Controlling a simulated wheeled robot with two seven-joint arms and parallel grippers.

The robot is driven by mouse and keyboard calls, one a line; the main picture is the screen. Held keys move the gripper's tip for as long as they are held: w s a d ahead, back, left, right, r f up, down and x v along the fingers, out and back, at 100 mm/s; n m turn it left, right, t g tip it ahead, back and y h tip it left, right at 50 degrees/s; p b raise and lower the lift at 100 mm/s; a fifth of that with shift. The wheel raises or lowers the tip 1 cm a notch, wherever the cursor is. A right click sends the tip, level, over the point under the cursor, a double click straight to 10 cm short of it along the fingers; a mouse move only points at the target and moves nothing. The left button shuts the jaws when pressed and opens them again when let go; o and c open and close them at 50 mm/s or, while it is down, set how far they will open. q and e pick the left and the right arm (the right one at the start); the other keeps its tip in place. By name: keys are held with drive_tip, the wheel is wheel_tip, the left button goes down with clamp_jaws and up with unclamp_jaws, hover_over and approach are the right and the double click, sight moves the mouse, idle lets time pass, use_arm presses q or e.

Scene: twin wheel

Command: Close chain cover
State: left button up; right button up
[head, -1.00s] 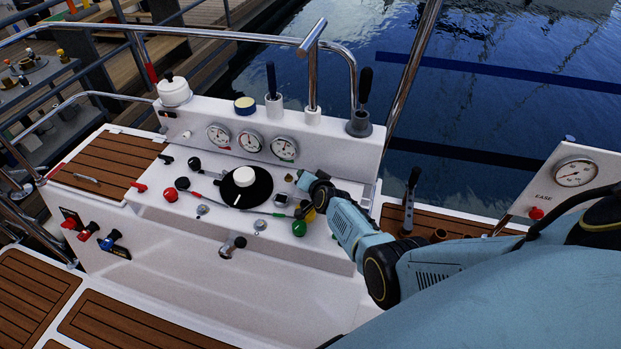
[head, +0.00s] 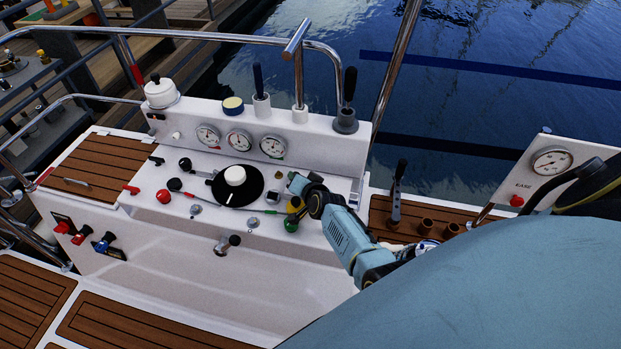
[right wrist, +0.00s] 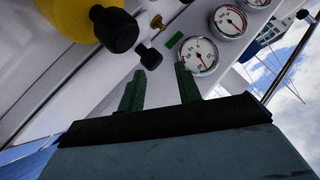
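No part is clearly marked as the chain cover. A teak-slatted lid (head: 105,160) with a metal handle lies flat at the left end of the white console; I cannot tell if it is the cover. My left gripper is not in view.
A round black dial with a white knob (head: 235,176) and small levers sit on the console. Three gauges (head: 239,140) line its upright back. Upright levers (head: 347,90) and a chrome rail (head: 200,30) rise behind. A yellow knob (right wrist: 75,15) is close in the right wrist view.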

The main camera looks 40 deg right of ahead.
drive_tip(key=d+p+v, duration=0.1)
drive_tip(key=p+v, duration=0.1)
drive_tip(key=v, duration=0.6)
drive_tip(key=shift+s+a, duration=0.2)
drive_tip(key=shift+s, duration=0.05)
